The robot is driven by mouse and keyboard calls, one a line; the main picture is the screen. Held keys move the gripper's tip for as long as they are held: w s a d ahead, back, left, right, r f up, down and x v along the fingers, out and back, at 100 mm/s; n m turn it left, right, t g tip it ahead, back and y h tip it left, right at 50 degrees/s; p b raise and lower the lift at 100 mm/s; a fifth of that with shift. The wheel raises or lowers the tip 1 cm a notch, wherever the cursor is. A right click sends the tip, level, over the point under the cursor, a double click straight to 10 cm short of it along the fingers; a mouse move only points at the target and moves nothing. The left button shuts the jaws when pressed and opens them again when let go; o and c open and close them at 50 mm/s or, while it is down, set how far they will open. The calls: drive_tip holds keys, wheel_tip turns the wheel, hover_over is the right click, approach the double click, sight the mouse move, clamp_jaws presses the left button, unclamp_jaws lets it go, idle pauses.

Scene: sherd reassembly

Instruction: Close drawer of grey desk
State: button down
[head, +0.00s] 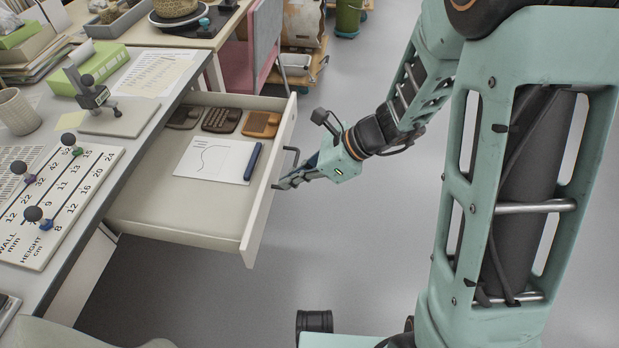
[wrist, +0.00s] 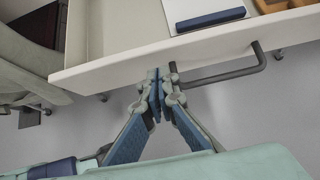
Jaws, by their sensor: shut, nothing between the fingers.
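The drawer (head: 190,203) of the grey desk (head: 150,145) is pulled far out. Its white front panel (head: 268,190) faces my arm. A dark bar handle (head: 291,160) sits on the front; it also shows in the wrist view (wrist: 225,72). My gripper (head: 284,184) is shut and empty at the front panel, by one end of the handle. In the wrist view the closed fingertips (wrist: 158,75) are at the panel's face, beside the handle's left end. I cannot tell whether they touch the panel.
A measuring board (head: 60,195) and a small stand (head: 95,95) are on the desk. The floor right of the drawer is clear.

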sight(268, 182)
drive_tip(key=shift+w+a, duration=0.1)
drive_tip(key=shift+a, duration=1)
drive_tip(key=shift+a, duration=0.6)
drive_tip(key=a+p, duration=0.1)
drive_tip(key=a, duration=0.8)
drive_tip(key=w+a+p, duration=0.1)
drive_tip(key=a+p, duration=0.1)
drive_tip(key=a, duration=0.6)
drive_tip(key=w+a+p, duration=0.1)
drive_tip(key=a, duration=0.8)
drive_tip(key=shift+w+a+p, duration=0.1)
drive_tip(key=shift+a+p, duration=0.2)
drive_tip(key=shift+p, duration=0.05)
drive_tip(key=shift+d, duration=0.1)
